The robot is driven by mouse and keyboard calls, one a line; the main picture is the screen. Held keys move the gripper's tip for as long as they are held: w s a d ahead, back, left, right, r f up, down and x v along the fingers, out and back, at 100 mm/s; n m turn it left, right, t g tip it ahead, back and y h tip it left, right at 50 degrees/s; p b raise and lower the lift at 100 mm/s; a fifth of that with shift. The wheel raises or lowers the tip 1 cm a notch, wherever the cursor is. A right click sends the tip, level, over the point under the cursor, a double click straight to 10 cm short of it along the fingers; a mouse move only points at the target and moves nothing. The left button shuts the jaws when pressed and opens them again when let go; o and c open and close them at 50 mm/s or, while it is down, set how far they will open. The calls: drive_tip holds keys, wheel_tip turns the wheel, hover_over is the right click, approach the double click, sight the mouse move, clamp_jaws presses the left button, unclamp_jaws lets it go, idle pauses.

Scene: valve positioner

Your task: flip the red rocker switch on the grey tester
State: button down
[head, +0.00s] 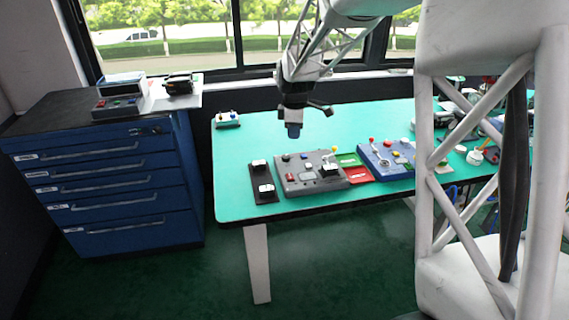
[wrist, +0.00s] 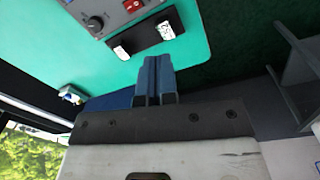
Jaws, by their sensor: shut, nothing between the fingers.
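The grey tester (head: 318,186) lies on the green table, near its front left edge. A small red switch (head: 290,177) shows on its left front part. In the wrist view, the red rocker switch (wrist: 132,5) is at the top edge, on the partly cut-off tester (wrist: 112,14) beside a black knob. Which way the rocker is tilted is too small to tell. My gripper (head: 294,132) hangs above the table behind the tester, apart from it. Its blue fingers (wrist: 153,62) are together in the wrist view, with nothing between them.
A black plate with two white blocks (head: 264,188) lies just left of the tester. A blue tester (head: 388,172) and green and red pieces (head: 358,175) lie to its right. A small block with knobs (head: 227,120) stands at the back left.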

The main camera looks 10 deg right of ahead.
sight(290, 176)
drive_tip(key=w+f+n, duration=0.3)
drive_tip(key=w+f, duration=0.4)
drive_tip(key=w, duration=0.1)
drive_tip(key=shift+w+d, duration=0.35)
drive_tip(key=shift+d, duration=0.1)
drive_tip(key=shift+f, duration=0.15)
wheel_tip(290, 176, down, 14)
drive_tip(key=shift+r, duration=0.1)
idle(0.5)
drive_tip(key=shift+f, duration=0.25)
idle(0.4)
drive_tip(key=shift+s, duration=0.15)
drive_tip(key=shift+s+r, duration=0.25)
drive_tip(key=shift+s, duration=0.3)
